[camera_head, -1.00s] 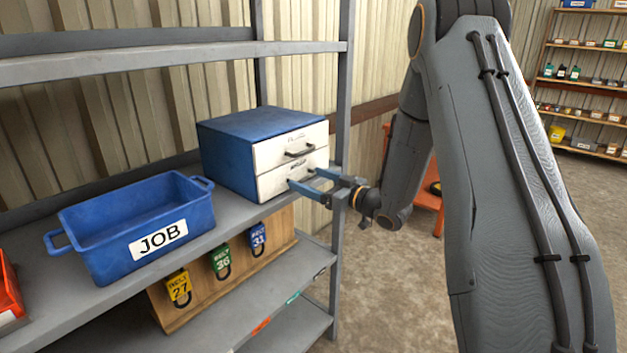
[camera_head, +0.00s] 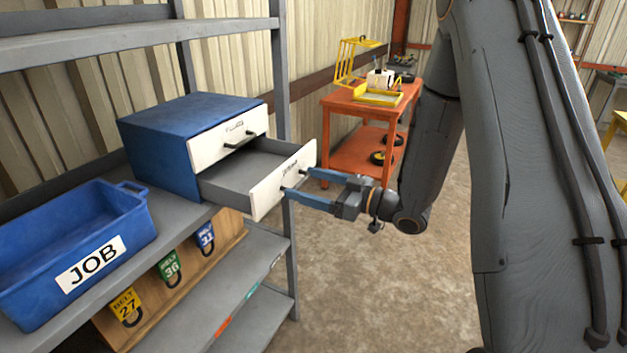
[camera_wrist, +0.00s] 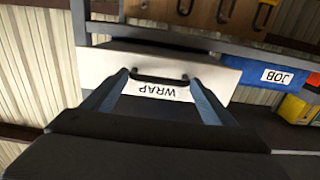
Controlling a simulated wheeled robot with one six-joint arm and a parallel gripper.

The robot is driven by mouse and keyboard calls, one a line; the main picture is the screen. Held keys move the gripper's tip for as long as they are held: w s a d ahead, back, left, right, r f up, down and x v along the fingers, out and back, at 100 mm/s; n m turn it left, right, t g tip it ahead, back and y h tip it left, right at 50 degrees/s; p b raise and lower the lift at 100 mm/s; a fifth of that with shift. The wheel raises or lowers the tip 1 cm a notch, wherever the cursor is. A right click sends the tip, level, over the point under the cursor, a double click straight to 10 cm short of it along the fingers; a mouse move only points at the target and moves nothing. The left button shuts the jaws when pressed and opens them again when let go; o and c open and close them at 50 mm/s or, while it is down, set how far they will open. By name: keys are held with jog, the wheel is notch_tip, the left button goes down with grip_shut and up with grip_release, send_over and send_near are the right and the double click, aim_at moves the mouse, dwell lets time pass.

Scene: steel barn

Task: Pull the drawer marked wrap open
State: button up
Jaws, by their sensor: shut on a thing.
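A blue cabinet (camera_head: 160,150) with two white-fronted drawers stands on the grey shelf. Its lower drawer (camera_head: 268,196) is pulled well out and its grey inside shows. In the wrist view the front of this drawer (camera_wrist: 215,80) reads WRAP, upside down. The upper drawer (camera_head: 212,143) is shut. My gripper (camera_head: 300,188) is at the lower drawer's front, shut on the dark handle. The handle (camera_wrist: 158,78) runs between my two blue fingers in the wrist view.
A blue JOB bin (camera_head: 65,235) stands left of the cabinet. A wooden board with belt tags (camera_head: 170,265) hangs below the shelf. A shelf post (camera_head: 281,80) rises right of the cabinet. An orange cart (camera_head: 350,112) stands behind. The floor (camera_head: 375,290) at right is clear.

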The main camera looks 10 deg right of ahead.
jog(key=o, duration=1.3)
jog(key=shift+s, duration=0.1)
jog(key=shift+c, duration=0.2)
jog(key=b+v, duration=0.2)
jog(key=v, duration=0.5)
jog(key=shift+s+d, duration=0.2)
jog(key=shift+d, duration=0.1)
